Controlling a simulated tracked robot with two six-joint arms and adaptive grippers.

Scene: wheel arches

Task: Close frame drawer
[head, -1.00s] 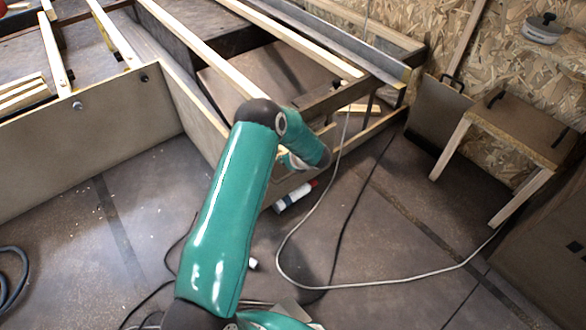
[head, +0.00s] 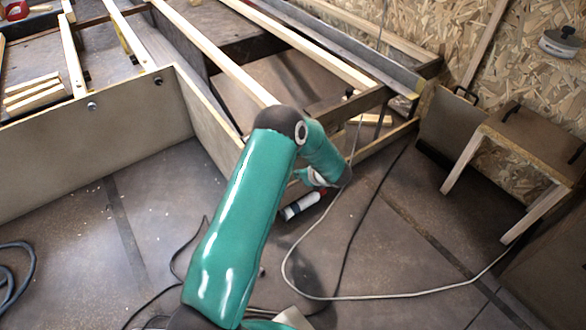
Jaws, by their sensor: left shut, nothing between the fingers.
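A large wooden frame (head: 225,60) with pale slats fills the upper left and middle. Its long plain side panel (head: 95,150) faces me on the left. A lower open bay (head: 280,80) shows under the slats at right; I cannot tell clearly which board is the drawer front or how far it stands out. My left arm, teal, rises from the bottom and bends down at the frame's near right corner, hiding part of it. My left gripper (head: 322,178) is small and mostly hidden at the arm's far end, shut and empty, beside that corner. My right gripper is out of view.
A tube with a red cap (head: 303,204) lies on the floor near the left gripper. A pale cable (head: 400,296) and dark cables cross the floor. A small wooden stool (head: 530,140) stands at right by the chipboard wall (head: 425,30). Floor left of the arm is mostly clear.

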